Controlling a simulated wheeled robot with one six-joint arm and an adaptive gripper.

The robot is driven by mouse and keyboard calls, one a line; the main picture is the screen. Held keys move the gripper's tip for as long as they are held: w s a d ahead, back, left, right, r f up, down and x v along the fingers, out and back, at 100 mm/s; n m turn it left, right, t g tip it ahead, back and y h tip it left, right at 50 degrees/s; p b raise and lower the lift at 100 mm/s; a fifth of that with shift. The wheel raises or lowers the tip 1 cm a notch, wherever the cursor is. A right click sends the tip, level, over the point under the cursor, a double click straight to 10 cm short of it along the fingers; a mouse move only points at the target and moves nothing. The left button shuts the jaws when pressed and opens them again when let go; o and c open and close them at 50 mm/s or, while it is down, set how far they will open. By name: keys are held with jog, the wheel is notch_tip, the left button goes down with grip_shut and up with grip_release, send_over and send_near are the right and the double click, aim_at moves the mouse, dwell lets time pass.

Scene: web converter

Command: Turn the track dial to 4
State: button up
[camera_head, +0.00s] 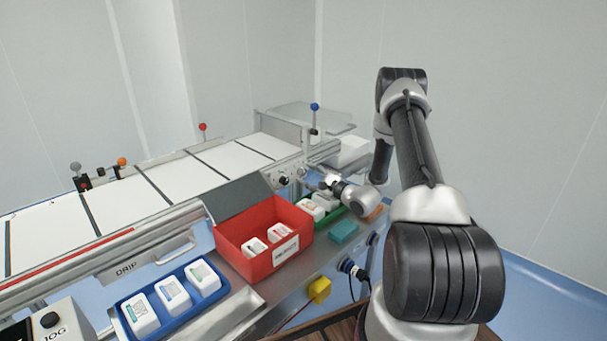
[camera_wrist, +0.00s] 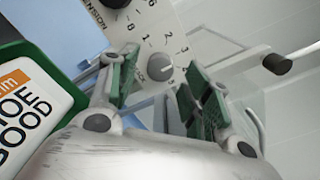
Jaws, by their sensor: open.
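A small round grey dial (camera_wrist: 160,67) sits on a pale panel in the wrist view, with printed numbers around it. A light mark shows on its face, but I cannot read its setting surely. Its name is not legible, so I cannot confirm it is the track dial. My gripper (camera_wrist: 164,82) is open, its green-padded fingers to the left and right of the dial, apart from it. A dark knob (camera_wrist: 113,3) by the word TENSION is at the top. In the head view my gripper (camera_head: 326,182) is at the machine's front panel, hiding part of it.
A green bin (camera_head: 330,217) with white packs stands just below my gripper; its edge and a pack (camera_wrist: 30,108) fill the left of the wrist view. A red bin (camera_head: 262,240) and blue tray (camera_head: 175,297) stand further left. A black-tipped lever (camera_wrist: 277,63) sticks out right of the dial.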

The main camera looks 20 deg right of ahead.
jog(key=shift+x, duration=1.35)
jog(key=c, duration=1)
jog(key=shift+c, duration=0.2)
jog(key=shift+m, duration=0.3)
jog(key=m, duration=0.3)
jog(key=shift+m, duration=2.5)
